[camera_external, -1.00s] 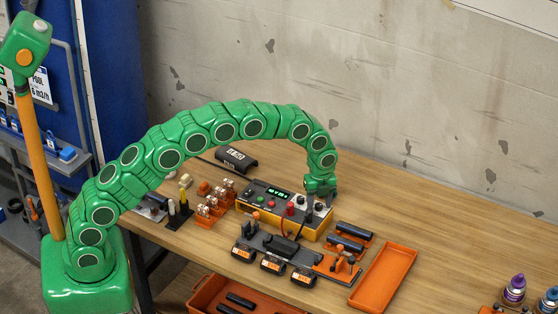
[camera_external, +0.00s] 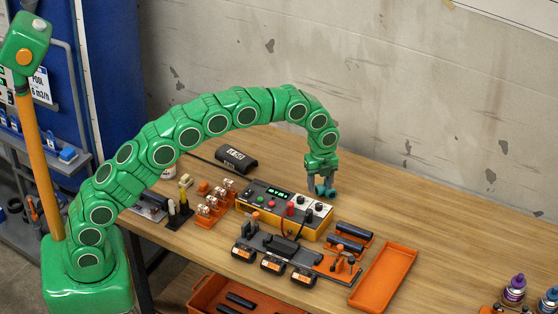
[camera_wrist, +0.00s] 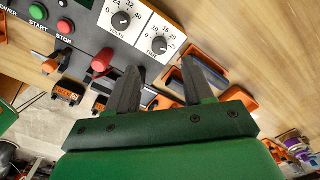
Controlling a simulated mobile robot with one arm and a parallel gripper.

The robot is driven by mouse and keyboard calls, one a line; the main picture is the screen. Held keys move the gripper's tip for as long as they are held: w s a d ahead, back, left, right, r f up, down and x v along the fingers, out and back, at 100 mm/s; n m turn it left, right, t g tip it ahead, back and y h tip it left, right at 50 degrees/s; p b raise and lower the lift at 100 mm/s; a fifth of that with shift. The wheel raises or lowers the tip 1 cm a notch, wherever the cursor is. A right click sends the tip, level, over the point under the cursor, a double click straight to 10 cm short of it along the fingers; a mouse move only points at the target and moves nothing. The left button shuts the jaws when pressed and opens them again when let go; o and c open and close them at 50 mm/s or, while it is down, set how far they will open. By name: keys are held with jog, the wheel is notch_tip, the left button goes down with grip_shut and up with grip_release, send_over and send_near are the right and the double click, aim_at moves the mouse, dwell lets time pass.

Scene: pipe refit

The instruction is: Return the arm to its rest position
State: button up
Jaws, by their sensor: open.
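My green arm arches over the wooden workbench (camera_external: 430,220) in the external view, its end pointing down. My gripper (camera_external: 321,190) is open and empty, above and just behind the right end of the control box (camera_external: 262,204). The box has a lit green display, buttons and knobs. In the wrist view my gripper's two dark fingers (camera_wrist: 162,78) stand apart with nothing between them. The box's white knob panels (camera_wrist: 126,20) lie just beyond them, apart from the fingers as far as I can tell.
An empty orange tray (camera_external: 384,276) lies to the right of dark cylinders in orange holders (camera_external: 350,240). Several black-and-orange blocks (camera_external: 273,264) line the front. The bench at back right is clear.

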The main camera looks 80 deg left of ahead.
jog(key=shift+r, duration=0.1)
jog(key=s+d+r+n, duration=0.3)
jog(key=s+r, duration=0.2)
jog(key=s, duration=0.4)
jog(key=s+d+r+n, duration=0.25)
jog(key=s+r, duration=0.25)
jog(key=s, duration=0.3)
jog(key=s+d+r+n, duration=0.25)
jog(key=s+r, duration=0.25)
jog(key=s, duration=0.4)
jog(key=s+d+n+g, duration=0.1)
jog(key=s+n, duration=0.9)
jog(key=s, duration=2.2)
jog(key=shift+s+d+f+g, duration=0.2)
jog(key=shift+d+f+g, duration=0.25)
jog(key=shift+d, duration=0.45)
